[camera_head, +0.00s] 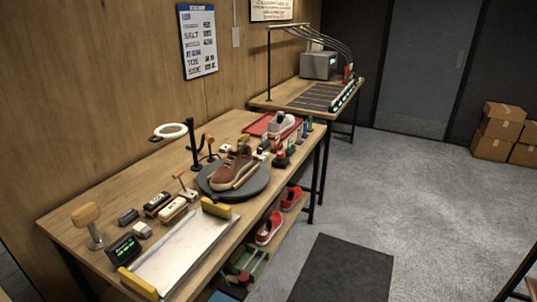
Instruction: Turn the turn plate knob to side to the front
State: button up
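The turn plate (257,192) is a dark round disc in the middle of the wooden workbench. A brown sneaker (231,170) with a pale sole sits on it, and a thin tan stick-like piece lies along the sneaker's right side. I cannot make out a knob on the plate's edge. A small orange-topped piece (210,138) stands behind the plate, and an orange-handled piece (180,175) stands to its left; I cannot tell whether either belongs to the plate. My gripper is not in view.
A white tray (178,255) with yellow end blocks lies at the bench's near end. A tan-topped post (87,214), brushes and a small green display (123,249) stand beside it. A red tray (258,124) is farther back. The grey floor to the right is open around a dark mat (343,270).

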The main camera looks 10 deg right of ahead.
aim_at(280, 156)
jog(key=z, duration=0.15)
jog(key=i, duration=0.95)
jog(key=u, duration=0.05)
